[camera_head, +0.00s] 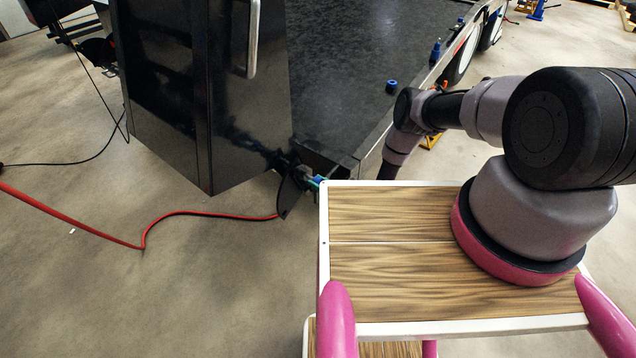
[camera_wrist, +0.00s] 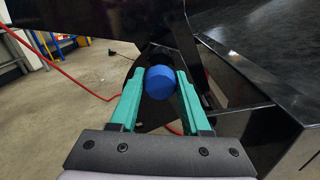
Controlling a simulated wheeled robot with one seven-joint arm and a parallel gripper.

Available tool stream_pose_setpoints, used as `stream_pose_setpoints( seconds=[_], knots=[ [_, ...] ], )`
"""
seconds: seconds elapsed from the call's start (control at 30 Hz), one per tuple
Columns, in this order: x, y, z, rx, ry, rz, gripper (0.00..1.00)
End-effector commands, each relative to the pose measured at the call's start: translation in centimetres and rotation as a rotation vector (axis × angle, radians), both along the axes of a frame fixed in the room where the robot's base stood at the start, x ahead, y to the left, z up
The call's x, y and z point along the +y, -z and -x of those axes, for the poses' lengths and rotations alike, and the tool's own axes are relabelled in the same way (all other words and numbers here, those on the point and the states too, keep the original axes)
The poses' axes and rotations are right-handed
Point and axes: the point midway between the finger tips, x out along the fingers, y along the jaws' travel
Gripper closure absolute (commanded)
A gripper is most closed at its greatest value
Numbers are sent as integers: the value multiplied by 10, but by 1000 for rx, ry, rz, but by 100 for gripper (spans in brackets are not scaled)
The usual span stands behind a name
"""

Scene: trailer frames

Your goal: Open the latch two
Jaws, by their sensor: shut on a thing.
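The latch has a round blue knob (camera_wrist: 160,82), seen in the wrist view at the lower corner of the black trailer. My gripper (camera_wrist: 159,76) has two green fingers, one on each side of the knob, and it is shut on it. The rest of the latch is dark and hard to make out. No number on it is readable.
The black trailer frame (camera_head: 350,166) and a tall black cabinet (camera_head: 215,120) with a pale handle stand close by. A red cable (camera_head: 180,214) lies on the floor at the left. Other blue knobs (camera_head: 392,85) sit along the trailer's far edge. Open floor lies at the lower left.

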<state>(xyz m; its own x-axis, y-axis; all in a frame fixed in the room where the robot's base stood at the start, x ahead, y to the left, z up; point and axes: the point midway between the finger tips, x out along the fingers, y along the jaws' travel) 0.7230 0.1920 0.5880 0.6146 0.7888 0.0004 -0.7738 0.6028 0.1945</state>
Motion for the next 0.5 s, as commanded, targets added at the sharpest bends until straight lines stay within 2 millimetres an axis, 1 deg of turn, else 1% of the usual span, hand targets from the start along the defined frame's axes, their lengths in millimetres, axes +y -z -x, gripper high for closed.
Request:
stream_pose_setpoints(
  seconds=[0.1, 0.2, 0.27, 0.43, 0.47, 0.5],
  knots=[
    [-18, 1, 10, 4, 5, 1, 100],
    [-29, 1, 19, 3, 5, 2, 100],
    [-32, 1, 22, 1, 5, 2, 100],
    [-31, 1, 23, 0, 3, 2, 100],
    [-31, 1, 23, 0, 3, 2, 45],
    [-31, 1, 23, 0, 2, 2, 30]
  ],
)
